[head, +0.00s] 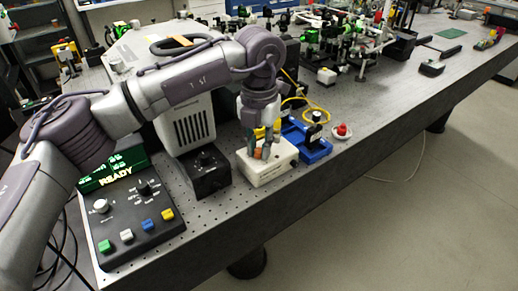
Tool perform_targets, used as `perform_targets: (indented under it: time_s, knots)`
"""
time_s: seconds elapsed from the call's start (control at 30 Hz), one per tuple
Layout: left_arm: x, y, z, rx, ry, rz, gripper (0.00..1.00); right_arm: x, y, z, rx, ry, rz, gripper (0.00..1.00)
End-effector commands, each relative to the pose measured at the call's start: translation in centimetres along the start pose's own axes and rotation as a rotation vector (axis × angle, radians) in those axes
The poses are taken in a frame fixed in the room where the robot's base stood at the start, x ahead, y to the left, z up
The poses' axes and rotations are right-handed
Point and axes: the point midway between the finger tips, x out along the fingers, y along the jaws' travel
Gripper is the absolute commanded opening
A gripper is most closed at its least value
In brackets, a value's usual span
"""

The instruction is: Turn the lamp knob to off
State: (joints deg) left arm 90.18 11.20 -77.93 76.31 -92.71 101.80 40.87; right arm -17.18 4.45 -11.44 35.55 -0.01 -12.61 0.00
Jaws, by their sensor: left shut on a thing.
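A small white box (256,176) sits on the bench near its front edge. My left gripper (264,152) points down onto the top of this box and is shut on what appears to be the lamp knob there. The fingers cover the knob, so its pointer and setting cannot be read. My right gripper is not in view.
A black box with a dial (206,162) stands left of the white box. A control panel (138,218) with knobs and coloured buttons, below a green "READY" display (113,172), is further left. A blue tray (311,147) and red button (342,130) are close on the right.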

Motion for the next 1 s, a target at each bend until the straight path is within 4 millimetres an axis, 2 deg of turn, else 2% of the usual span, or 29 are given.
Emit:
perform_targets:
  time_s: [0.3, 0.83, 0.87, 1.0]
  knots:
    - [-0.07, 0.04, 0.05, -0.121, -0.002, 0.001, 0.00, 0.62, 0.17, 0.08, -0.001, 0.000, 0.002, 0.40]
    - [-0.13, 0.03, 0.05, -0.143, -0.003, 0.000, 0.00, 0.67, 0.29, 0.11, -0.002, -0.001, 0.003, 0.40]
    - [-0.13, 0.03, 0.05, -0.143, -0.003, 0.000, 0.24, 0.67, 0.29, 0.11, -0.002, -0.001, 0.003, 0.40]
    - [-0.11, 0.03, 0.04, -0.142, -0.002, 0.000, 0.47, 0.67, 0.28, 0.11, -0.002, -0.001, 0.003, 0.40]
